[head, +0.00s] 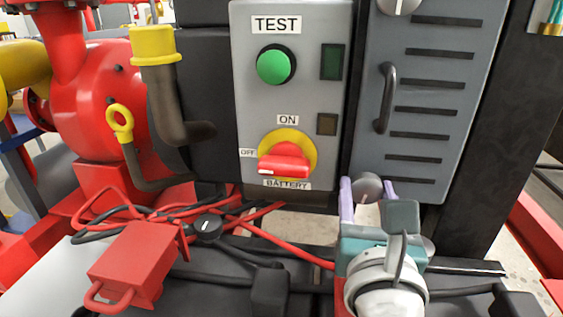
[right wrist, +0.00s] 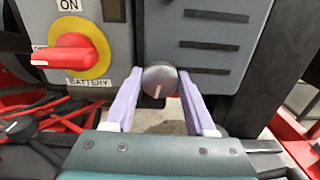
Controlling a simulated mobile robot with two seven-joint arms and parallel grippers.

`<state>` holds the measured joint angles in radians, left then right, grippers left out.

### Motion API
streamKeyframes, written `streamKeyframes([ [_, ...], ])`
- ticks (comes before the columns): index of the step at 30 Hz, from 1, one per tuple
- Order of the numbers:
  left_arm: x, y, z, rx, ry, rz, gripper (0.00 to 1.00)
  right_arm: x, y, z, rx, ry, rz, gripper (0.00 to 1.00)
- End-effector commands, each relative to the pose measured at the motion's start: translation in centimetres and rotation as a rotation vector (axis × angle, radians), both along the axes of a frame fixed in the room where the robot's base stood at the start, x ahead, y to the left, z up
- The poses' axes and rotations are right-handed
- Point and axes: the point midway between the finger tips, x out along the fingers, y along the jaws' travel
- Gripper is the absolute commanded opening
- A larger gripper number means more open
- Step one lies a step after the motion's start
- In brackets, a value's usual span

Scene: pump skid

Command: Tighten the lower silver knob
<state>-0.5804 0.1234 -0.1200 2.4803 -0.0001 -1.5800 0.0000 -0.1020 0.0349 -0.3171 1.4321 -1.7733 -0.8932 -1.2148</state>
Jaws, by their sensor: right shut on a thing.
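The lower silver knob (head: 368,190) is round and grey, at the lower edge of the grey louvred panel. It also shows in the right wrist view (right wrist: 160,80), with a white mark pointing nearly straight down. My right gripper (head: 366,184) has its two lilac fingers on either side of the knob and is shut on it; it also shows in the right wrist view (right wrist: 159,73). The exact finger contact is hard to see. The upper silver knob (head: 398,4) is cut off by the top edge. My left gripper is not in view.
Left of the louvred panel (head: 428,95) is a control box (head: 250,110) with a green button (head: 275,65) and a red battery switch (head: 284,160). A dark handle (head: 384,98) sticks out above the knob. Cables (head: 215,228) and a red box (head: 132,262) lie lower left.

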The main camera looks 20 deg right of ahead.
Motion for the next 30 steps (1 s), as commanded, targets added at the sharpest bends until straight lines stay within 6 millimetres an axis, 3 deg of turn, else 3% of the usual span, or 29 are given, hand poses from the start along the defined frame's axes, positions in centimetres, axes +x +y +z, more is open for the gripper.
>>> streamKeyframes([
  [5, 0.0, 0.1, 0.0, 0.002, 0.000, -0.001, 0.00, 0.0, 0.0, 0.0, 0.000, 0.000, -0.001, 0.00],
  [12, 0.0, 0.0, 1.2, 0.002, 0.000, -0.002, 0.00, 0.0, 0.1, 0.3, -0.113, 0.069, 0.000, 0.00],
  [19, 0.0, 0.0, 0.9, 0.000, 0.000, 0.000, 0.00, 0.0, 0.1, 0.0, -0.121, 0.073, 0.000, 0.00],
  [20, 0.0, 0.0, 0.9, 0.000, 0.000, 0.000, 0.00, 0.0, 0.0, 0.0, -0.121, 0.073, 0.000, 0.59],
  [27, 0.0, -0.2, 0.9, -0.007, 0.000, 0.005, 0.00, 0.0, 0.0, 0.0, -0.120, 0.072, 0.000, 0.85],
  [30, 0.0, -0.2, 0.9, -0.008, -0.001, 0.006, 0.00, 0.0, 0.0, 0.0, -0.119, 0.073, 0.000, 0.85],
])
